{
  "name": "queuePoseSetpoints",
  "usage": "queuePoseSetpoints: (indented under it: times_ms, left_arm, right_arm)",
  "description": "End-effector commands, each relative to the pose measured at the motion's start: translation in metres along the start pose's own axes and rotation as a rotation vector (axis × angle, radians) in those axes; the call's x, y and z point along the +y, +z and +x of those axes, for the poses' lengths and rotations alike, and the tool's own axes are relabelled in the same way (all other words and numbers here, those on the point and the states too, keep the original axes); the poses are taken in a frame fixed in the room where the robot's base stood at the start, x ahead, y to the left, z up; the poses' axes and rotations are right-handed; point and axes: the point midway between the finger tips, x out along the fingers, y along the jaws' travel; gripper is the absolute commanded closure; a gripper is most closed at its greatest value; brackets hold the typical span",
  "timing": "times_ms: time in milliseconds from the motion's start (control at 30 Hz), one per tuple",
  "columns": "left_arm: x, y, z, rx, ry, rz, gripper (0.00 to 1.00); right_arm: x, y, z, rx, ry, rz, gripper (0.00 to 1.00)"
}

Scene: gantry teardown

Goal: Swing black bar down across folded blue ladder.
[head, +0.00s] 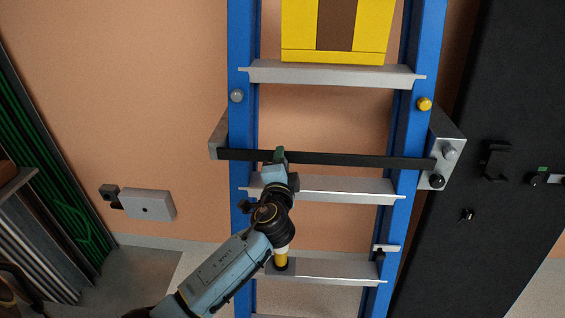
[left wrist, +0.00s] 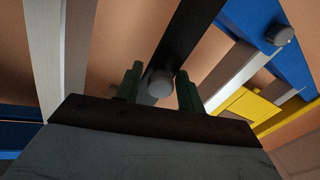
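The black bar (head: 345,159) lies nearly level across the front of the folded blue ladder (head: 239,60), from the left metal bracket (head: 217,137) to the right metal bracket (head: 452,150). My left gripper (head: 279,156) is at the bar, left of its middle. In the left wrist view its green fingers (left wrist: 159,88) stand apart, on either side of a grey round knob (left wrist: 160,83) at the black bar (left wrist: 190,35). Narrow gaps show beside the knob, so the gripper looks open around it. My right gripper is not in view.
A yellow box (head: 300,32) sits high between the rails. Grey and yellow knobs (head: 424,104) are on the rails. A dark panel with hooks (head: 495,160) stands at right, a grey wall box (head: 148,204) at left, and a rack of green rods (head: 45,150) at far left.

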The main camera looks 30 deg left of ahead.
Motion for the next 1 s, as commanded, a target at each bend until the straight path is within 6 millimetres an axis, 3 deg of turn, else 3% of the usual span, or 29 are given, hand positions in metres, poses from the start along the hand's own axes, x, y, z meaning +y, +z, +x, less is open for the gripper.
queuePoseSetpoints:
  times_ms: [33, 600, 767, 1000]
  left_arm:
    - [0.007, 0.002, -0.002, -0.004, 0.014, 0.000, 0.56]
    - [0.004, 0.001, -0.005, -0.003, 0.007, 0.001, 0.54]
    - [0.004, 0.001, -0.028, -0.002, 0.007, -0.001, 0.54]
    - [0.004, 0.001, -0.084, -0.002, 0.010, -0.003, 0.54]
  right_arm:
    - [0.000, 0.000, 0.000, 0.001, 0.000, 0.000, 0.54]
    - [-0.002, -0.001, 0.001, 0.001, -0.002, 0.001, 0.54]
    - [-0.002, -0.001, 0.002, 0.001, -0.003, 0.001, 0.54]
    - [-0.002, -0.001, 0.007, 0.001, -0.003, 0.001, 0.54]
